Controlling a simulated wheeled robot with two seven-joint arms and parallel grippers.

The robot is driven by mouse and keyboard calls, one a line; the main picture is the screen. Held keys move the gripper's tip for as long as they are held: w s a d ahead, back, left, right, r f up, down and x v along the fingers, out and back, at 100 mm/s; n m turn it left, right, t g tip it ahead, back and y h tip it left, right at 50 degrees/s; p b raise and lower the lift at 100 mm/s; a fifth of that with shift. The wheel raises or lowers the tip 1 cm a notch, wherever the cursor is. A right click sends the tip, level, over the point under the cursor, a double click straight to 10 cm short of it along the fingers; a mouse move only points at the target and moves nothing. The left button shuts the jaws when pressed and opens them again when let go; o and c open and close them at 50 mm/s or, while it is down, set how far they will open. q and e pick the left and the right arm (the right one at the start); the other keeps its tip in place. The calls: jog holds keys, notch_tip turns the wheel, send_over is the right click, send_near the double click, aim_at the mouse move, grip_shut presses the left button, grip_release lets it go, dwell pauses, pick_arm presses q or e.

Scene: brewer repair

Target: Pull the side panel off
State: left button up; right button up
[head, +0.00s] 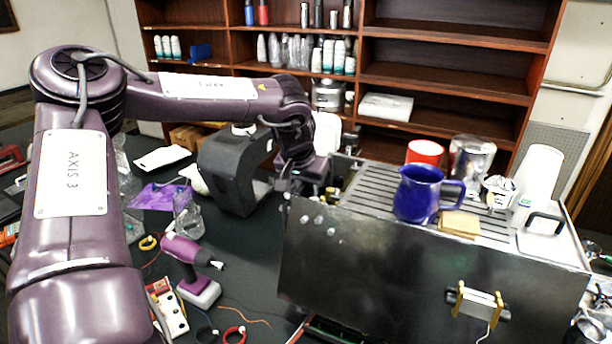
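The brewer is a metal box with a slatted top (370,193), standing on the dark table at the right. Its large dark side panel (390,265) faces me, upright, with a few pale round spots near its upper left. My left gripper (291,190) points down at the panel's upper left corner, close to the brewer's left end. Its fingers are small, dark and partly hidden, so I cannot tell whether they are open or shut, or touch the panel. My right gripper is not in view.
A blue mug (416,196), a yellow sponge-like block (459,224), a red cup (424,152) and white cups (538,180) stand on the brewer. A purple drill (188,262) and a multimeter-like device (168,308) lie left of it. A black machine (228,165) stands behind.

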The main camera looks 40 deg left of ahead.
pick_arm(q)
grip_shut()
jog(key=shift+a, duration=0.15)
dwell(1.6)
